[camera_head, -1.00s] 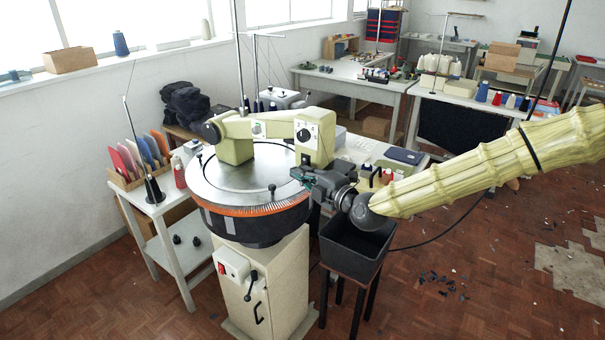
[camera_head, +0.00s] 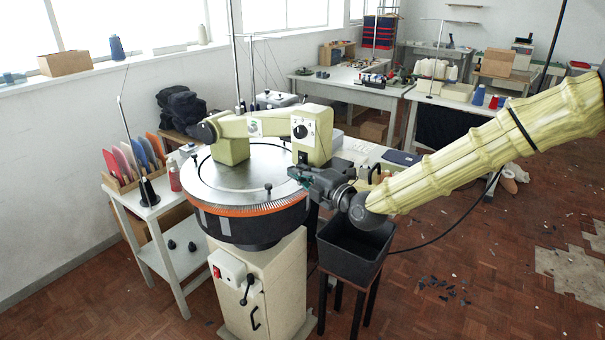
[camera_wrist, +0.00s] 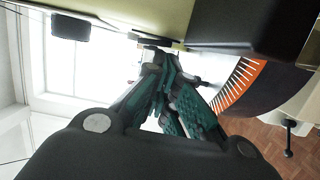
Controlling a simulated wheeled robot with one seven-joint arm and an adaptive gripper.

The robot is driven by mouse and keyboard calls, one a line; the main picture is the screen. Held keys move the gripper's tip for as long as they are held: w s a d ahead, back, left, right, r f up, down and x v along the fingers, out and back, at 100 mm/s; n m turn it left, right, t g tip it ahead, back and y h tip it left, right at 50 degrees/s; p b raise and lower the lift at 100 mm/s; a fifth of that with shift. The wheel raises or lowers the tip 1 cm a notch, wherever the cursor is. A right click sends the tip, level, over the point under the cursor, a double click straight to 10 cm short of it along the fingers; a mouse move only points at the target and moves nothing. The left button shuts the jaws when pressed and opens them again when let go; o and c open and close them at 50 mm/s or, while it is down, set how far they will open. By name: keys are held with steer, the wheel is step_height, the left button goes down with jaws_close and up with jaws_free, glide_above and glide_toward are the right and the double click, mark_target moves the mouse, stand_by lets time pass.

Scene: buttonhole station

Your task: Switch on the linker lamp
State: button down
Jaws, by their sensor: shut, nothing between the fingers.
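The linker (camera_head: 250,180) is a round steel dial with an orange, needle-edged rim on a cream cabinet (camera_head: 258,290). A cream arm (camera_head: 255,126) crosses above the dial to a cream head (camera_head: 312,136) with a dark knob (camera_head: 300,132). My gripper (camera_head: 297,172) is at the lower edge of this head, above the dial's right rim. In the wrist view my gripper (camera_wrist: 160,62) is shut and empty, its tips close under a cream surface (camera_wrist: 150,14); contact is unclear. I cannot make out the lamp or its switch for certain.
A dark bin (camera_head: 355,250) on a stand is below my wrist. A white side table (camera_head: 150,205) holds coloured cards and a cone at left. The cabinet front has a box with a red switch (camera_head: 216,271) and a lever.

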steer(key=s+d+b, duration=0.4)
steer(key=s, duration=0.6)
steer(key=shift+s+d+f, duration=0.15)
steer(key=shift+s+f, duration=0.1)
steer(key=shift+f, duration=0.15)
steer(key=s+d+f+m+g+h, duration=0.2)
steer(key=s+f+m, duration=0.3)
steer(key=f, duration=0.7)
steer(key=s+d+f+m+g+h, duration=0.2)
steer(key=s+f+m, duration=0.2)
steer(key=f, duration=0.7)
steer(key=s+d+f+m+g+h, duration=0.2)
steer(key=s+f+m, duration=0.3)
steer(key=f, duration=0.7)
steer(key=s+d+f+m+g+h, duration=0.1)
steer(key=s+d+f+m+g, duration=0.1)
steer(key=s, duration=0.7)
steer(key=s+d+f+m+g+h, duration=0.2)
steer(key=s+d+f+m, duration=0.3)
steer(key=s+f, duration=0.4)
steer(key=s+d+f+m+g+h, duration=0.2)
steer(key=s+d+f+m+g, duration=0.1)
steer(key=s, duration=0.6)
step_height(320, 180, down, 3)
steer(key=shift+d+r+m+g, duration=0.2)
steer(key=shift+d+m+g, duration=0.1)
steer(key=shift+d+m, duration=0.55)
